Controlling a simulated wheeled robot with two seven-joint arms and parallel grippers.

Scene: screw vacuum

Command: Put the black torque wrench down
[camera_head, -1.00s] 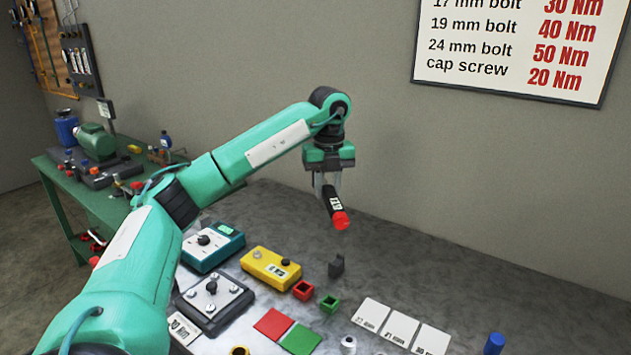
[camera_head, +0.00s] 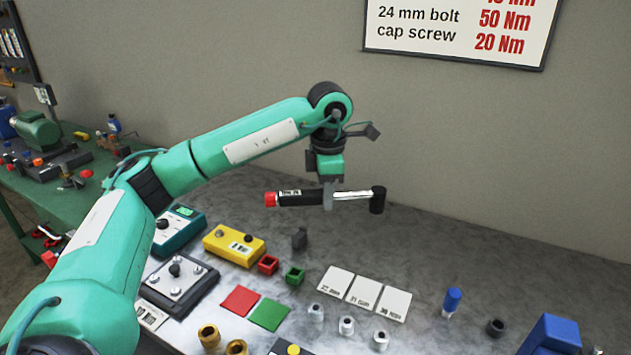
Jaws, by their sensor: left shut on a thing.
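The black torque wrench (camera_head: 300,198) has a black grip with a red end cap at its left, a white label, a silver shaft and a dark head at its right. It lies about level in the air above the grey table (camera_head: 440,247). My left gripper (camera_head: 329,200) points down and is shut on the wrench near its middle. The wrench is clear of the tabletop. My right gripper does not show.
Below are a dark holder (camera_head: 299,239), red and green open boxes, a yellow box (camera_head: 234,246), a teal box (camera_head: 180,232) and a plate with knobs (camera_head: 178,284). White cards (camera_head: 364,292), sockets and a blue-topped item (camera_head: 452,302) lie to the right. The tabletop behind the cards is clear.

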